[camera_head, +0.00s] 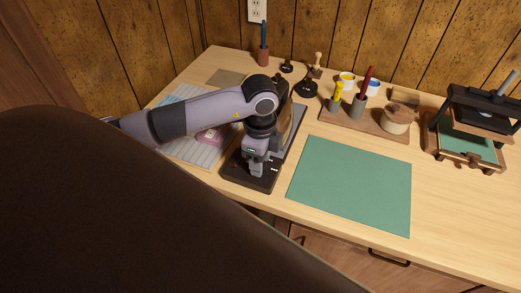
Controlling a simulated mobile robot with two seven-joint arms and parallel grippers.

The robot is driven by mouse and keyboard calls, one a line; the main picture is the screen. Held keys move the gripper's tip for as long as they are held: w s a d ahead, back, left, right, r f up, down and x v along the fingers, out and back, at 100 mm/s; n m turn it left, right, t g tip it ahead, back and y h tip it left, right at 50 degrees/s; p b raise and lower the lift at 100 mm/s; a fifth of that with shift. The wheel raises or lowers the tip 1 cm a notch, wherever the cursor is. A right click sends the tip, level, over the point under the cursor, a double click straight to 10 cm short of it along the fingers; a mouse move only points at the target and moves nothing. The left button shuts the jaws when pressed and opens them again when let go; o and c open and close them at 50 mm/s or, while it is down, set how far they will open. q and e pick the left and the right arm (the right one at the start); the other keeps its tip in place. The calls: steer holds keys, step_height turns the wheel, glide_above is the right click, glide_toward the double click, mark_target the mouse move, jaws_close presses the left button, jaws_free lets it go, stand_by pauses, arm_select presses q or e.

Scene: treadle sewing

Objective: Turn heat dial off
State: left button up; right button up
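My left gripper (257,168) points down at the front end of a black device (234,172) near the table's front edge. A long flat part of this device runs back and to the right behind the gripper. The heat dial cannot be made out; the gripper and arm cover much of the device. I cannot tell whether the gripper touches the device or whether its fingers are open or shut. My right gripper is not in view.
A green mat (352,183) lies right of the device. A wooden tray (340,125) with cups and a spool, and a black press (470,125), stand behind. A pink item (212,135) lies on striped cloth at left. A large dark brown shape fills the lower left.

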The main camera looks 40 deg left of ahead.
arm_select(q)
steer(key=shift+o, duration=0.8)
step_height(320, 180, up, 7)
steer(key=shift+r, duration=0.15)
